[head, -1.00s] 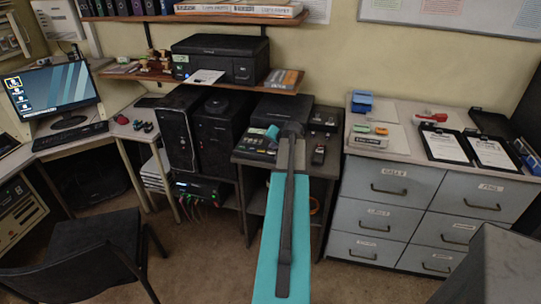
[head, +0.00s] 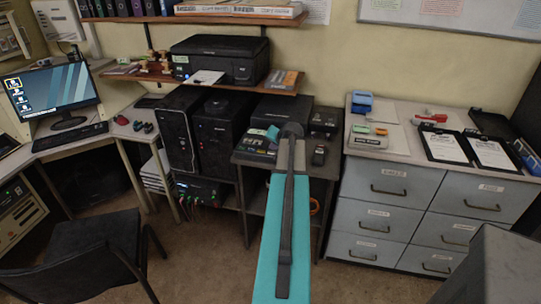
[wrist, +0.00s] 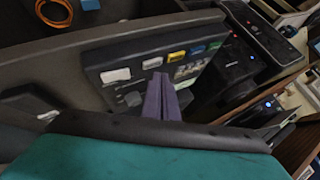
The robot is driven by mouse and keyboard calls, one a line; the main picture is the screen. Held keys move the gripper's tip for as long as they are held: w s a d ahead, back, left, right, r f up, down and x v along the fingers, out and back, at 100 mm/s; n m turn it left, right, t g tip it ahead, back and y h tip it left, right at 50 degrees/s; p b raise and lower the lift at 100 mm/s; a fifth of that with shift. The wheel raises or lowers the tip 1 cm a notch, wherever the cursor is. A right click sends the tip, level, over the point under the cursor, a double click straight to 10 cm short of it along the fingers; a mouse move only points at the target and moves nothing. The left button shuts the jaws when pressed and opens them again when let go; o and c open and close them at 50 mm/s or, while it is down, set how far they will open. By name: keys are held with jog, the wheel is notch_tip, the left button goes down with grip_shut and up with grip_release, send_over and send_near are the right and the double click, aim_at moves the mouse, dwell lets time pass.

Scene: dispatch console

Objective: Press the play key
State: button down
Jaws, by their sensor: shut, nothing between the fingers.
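A dark key panel (wrist: 128,98) shows in the wrist view, with a row of keys along it: white keys (wrist: 116,75), a yellow key (wrist: 177,56), and blue and green ones towards the right end. The key markings are too small to read, so I cannot tell which is the play key. My gripper (wrist: 160,79) is shut and empty, its fingertips over the panel just below the row, near a white key and the yellow one. I cannot tell whether they touch. In the head view the panel (head: 254,147) lies on the low dark table, and my arm hides part of it.
A black box (head: 283,110) stands behind the panel, and a dark handset (head: 319,155) lies to the right. Black computer towers (head: 214,132) stand close on the left. A shelf with a printer (head: 219,60) is above. Grey drawers (head: 390,187) stand to the right.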

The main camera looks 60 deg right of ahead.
jog(key=shift+w+f, duration=0.1)
jog(key=shift+f, duration=0.1)
dwell(0.7)
jog(key=shift+w+f+b, duration=0.1)
jog(key=shift+f+b, duration=0.15)
jog(key=shift+b, duration=0.1)
jog(key=shift+f+b, duration=0.3)
jog(key=shift+f, duration=0.05)
dwell(0.9)
jog(key=shift+r, duration=0.15)
jog(key=shift+r+p, duration=0.4)
jog(key=shift+r, duration=0.25)
dwell(0.4)
jog(key=shift+r+p, duration=1.2)
jog(key=shift+r, duration=1.3)
jog(key=shift+r, duration=0.1)
